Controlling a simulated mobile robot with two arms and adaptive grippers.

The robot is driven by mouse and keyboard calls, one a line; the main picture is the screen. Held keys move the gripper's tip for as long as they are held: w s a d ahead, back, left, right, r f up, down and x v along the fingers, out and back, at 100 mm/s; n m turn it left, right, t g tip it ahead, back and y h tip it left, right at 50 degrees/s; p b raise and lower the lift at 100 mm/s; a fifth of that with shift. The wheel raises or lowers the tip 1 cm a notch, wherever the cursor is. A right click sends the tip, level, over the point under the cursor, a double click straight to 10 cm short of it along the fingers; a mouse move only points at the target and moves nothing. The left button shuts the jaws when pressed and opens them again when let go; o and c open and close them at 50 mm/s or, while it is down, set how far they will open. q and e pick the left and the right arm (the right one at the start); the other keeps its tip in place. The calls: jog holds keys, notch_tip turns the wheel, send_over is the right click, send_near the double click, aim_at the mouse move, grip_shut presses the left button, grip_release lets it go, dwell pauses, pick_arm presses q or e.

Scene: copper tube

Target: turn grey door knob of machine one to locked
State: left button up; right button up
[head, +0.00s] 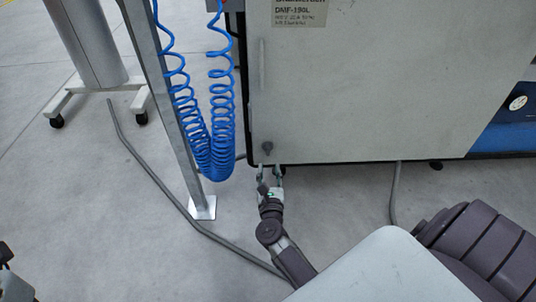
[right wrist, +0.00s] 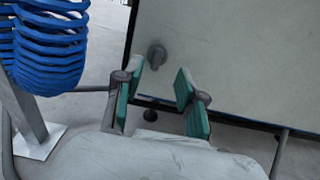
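The grey door knob (head: 267,147) sits low at the left edge of the pale door of the machine (head: 360,95). In the right wrist view the knob (right wrist: 157,56) shows beyond the fingertips, apart from them, on the machine door (right wrist: 235,60). My right gripper (head: 271,172) is just below the knob in the head view. In the right wrist view my right gripper (right wrist: 160,85) is open, with teal finger pads spread and nothing between them. A small dark piece of an arm shows at the lower left of the head view, but no left fingers are clear.
A blue coiled hose (head: 210,130) hangs left of the door, close to my right gripper. A metal post (head: 170,100) stands beside it on a foot plate. A grey cable (head: 165,190) lies on the floor. A wheeled stand (head: 90,45) is at upper left.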

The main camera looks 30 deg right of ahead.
aim_at(268, 149)
jog(key=b+x, duration=0.1)
jog(key=x, duration=0.7)
jog(key=shift+w+d+b, duration=0.1)
jog(key=shift+w+b, duration=0.2)
jog(key=shift+b, duration=0.05)
grip_shut()
